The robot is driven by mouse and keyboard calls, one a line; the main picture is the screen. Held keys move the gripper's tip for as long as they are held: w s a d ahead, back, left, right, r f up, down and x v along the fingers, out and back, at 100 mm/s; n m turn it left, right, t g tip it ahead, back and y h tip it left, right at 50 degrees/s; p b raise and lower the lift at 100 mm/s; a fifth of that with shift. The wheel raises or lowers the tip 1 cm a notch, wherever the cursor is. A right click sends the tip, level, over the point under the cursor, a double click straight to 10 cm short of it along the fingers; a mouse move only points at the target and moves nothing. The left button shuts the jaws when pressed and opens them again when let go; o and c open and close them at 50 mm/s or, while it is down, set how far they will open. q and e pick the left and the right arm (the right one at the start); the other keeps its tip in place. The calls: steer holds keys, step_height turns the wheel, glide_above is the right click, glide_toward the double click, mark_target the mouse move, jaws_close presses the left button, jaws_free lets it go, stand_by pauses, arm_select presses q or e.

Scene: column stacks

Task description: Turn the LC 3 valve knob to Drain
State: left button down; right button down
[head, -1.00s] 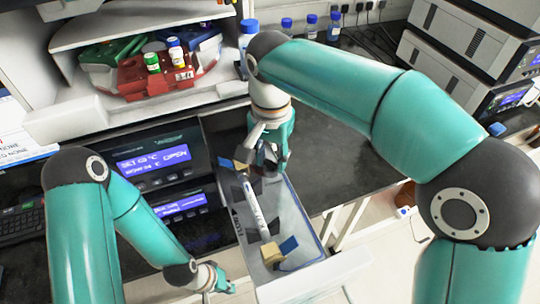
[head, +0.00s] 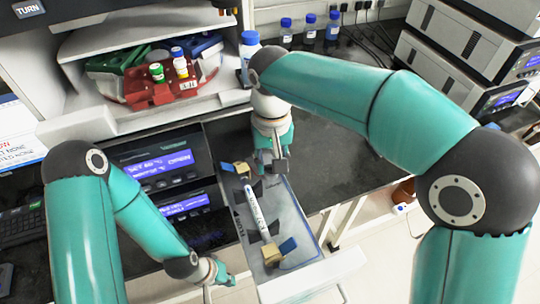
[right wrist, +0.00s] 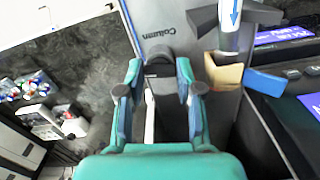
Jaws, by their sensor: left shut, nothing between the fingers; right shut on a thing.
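My right gripper (head: 272,168) is over the far end of an open grey drawer (head: 322,262). In the right wrist view its fingers (right wrist: 158,88) stand on both sides of a dark rounded piece (right wrist: 158,60), which looks like a knob, and the gripper is shut on it. The word "Column" is printed just beyond that piece. I cannot read "LC 3" or "Drain" in either view. My left gripper (head: 217,274) is low at the left of the drawer, shut and empty.
In the drawer lie a white labelled column (head: 254,210) and blue and tan blocks (head: 288,245). Lit displays (head: 165,163) stand left of it. A red rack (head: 170,82) with vials and a blue-capped bottle (head: 250,45) are behind.

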steer(key=n+p, duration=0.2)
steer(key=n, duration=0.3)
steer(key=shift+r+n, duration=0.15)
steer(key=shift+n, duration=0.15)
steer(key=n+p, duration=0.1)
steer(key=n, duration=0.4)
steer(key=shift+p, duration=0.35)
steer(key=shift+n, duration=0.4)
steer(key=c, duration=0.8)
jaws_free()
steer(key=shift+o, duration=0.2)
step_height(320, 180, up, 12)
steer(key=shift+f, duration=0.2)
